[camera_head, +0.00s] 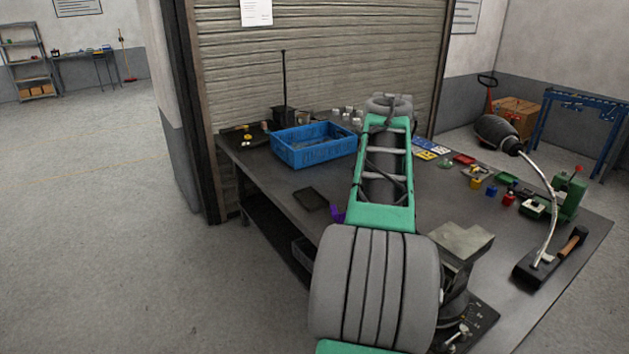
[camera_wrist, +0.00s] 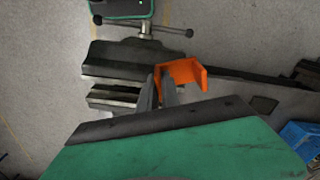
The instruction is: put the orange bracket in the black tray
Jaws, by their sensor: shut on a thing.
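The orange bracket (camera_wrist: 186,74) is an angular, bent piece in the wrist view. My gripper (camera_wrist: 162,78) is shut on it; the bracket sticks out to the right of the dark fingers. It shows in front of a dark vise (camera_wrist: 125,62); its height above the table cannot be told. In the head view my arm hides both gripper and bracket. The black tray (camera_head: 311,199) is small, flat and appears empty, on the table near its left front edge. A dark square at the right of the wrist view (camera_wrist: 264,105) looks like the same tray, apart from the bracket.
A blue crate (camera_head: 314,145) stands behind the tray. A purple object (camera_head: 338,214) lies right of it, partly hidden by my arm. The vise (camera_head: 462,243) stands at the table's front. A hammer (camera_head: 573,242) and several small coloured parts are at right.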

